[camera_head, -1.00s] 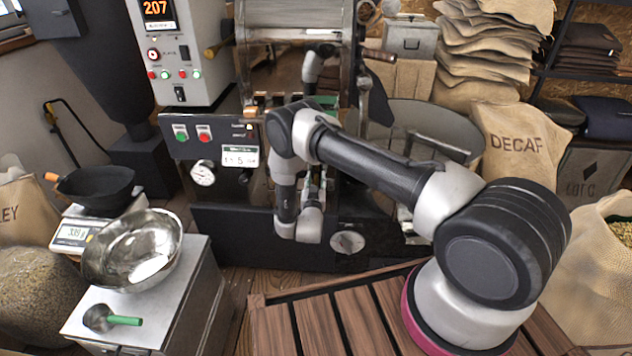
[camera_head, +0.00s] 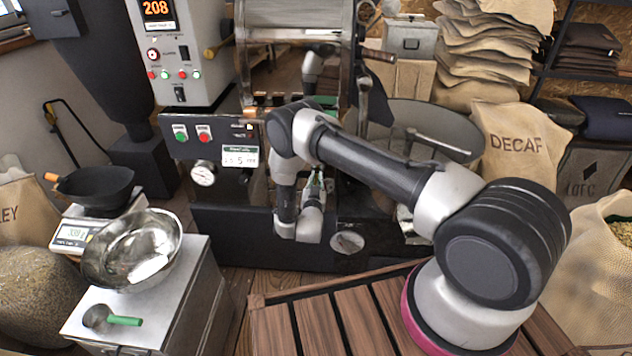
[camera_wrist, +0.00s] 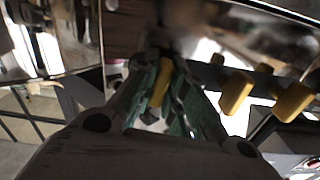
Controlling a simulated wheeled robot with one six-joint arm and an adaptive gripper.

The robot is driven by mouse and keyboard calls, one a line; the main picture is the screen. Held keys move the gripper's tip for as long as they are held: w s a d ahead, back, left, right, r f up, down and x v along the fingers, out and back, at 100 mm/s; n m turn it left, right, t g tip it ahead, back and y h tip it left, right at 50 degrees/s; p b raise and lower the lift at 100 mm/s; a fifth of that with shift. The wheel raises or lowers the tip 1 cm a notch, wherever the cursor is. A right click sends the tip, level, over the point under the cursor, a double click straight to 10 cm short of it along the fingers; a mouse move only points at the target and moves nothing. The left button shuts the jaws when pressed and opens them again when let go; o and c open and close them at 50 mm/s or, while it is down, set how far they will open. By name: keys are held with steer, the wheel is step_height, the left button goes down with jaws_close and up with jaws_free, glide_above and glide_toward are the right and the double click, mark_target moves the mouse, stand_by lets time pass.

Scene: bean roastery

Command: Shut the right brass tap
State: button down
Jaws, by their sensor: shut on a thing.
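In the wrist view, my gripper (camera_wrist: 165,95) has its green fingers closed around a yellow-brass tap handle (camera_wrist: 159,84), which stands up between them. Two more yellow-brass handles, a nearer one (camera_wrist: 236,91) and one farther right (camera_wrist: 292,102), lie to the right, apart from the fingers. A smaller yellow piece (camera_wrist: 217,59) shows behind. In the head view, my gripper (camera_head: 316,184) is low in front of the roaster, mostly hidden by my arm. The held handle cannot be made out there, and I cannot tell its exact turn angle.
The roaster's control panel (camera_head: 212,140) is left of my arm. A steel bowl (camera_head: 133,250) and scale (camera_head: 75,236) stand on the left cabinet. The round cooling tray (camera_head: 400,115) is behind my arm, and a slatted wooden surface (camera_head: 317,318) is in front.

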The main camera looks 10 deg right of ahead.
steer(key=m, duration=1.2)
steer(key=shift+f+m, duration=0.1)
steer(key=shift+m, duration=2.1)
steer(key=c, duration=1.5)
jaws_free()
steer(key=v, duration=1.2)
